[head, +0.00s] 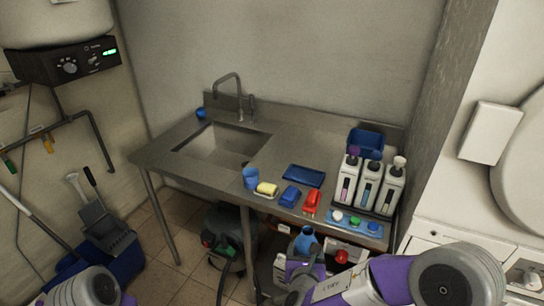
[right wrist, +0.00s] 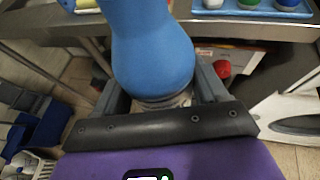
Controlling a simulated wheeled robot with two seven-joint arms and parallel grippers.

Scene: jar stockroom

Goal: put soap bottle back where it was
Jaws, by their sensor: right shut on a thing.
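My right gripper (head: 304,258) is in front of the steel counter, below its front edge. It is shut on a smooth blue bottle (right wrist: 155,50), which also shows in the head view (head: 305,238). In the right wrist view the bottle rises between the two fingers, with a narrower waist and a wide lower part. Its far end is cut off by the top of that view. I cannot see a label on it. The left arm shows only at the bottom left of the head view; its gripper is out of view.
The counter (head: 300,140) has a sink (head: 215,145) on the left. Along its front are a blue cup (head: 250,178), yellow sponge (head: 267,188), blue block (head: 290,196), red brush (head: 312,202) and blue tray with lidded pots (head: 345,224). Several white bottles (head: 367,185) stand right.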

